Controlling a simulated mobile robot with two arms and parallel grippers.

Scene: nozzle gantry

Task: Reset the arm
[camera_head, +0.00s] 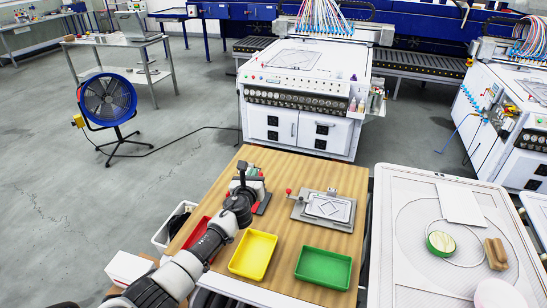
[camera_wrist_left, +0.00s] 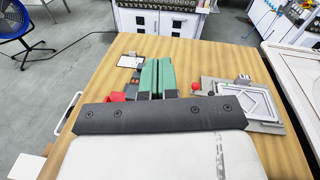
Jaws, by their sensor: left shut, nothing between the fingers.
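My left arm comes in from the lower left in the head view. My left gripper (camera_head: 242,172) is over the wooden table, above a small device with red parts (camera_head: 262,202). In the left wrist view its two green-padded fingers (camera_wrist_left: 157,75) lie side by side, shut with nothing between them. The device partly shows behind the fingers and is mostly hidden. My right gripper is in neither view.
The wooden table (camera_head: 285,195) holds a grey fixture with a framed plate (camera_head: 330,208), a yellow tray (camera_head: 254,254), a green tray (camera_head: 323,267) and a red tray partly behind my arm. A white panel (camera_head: 400,240) stands at right. A blue fan (camera_head: 108,100) stands left.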

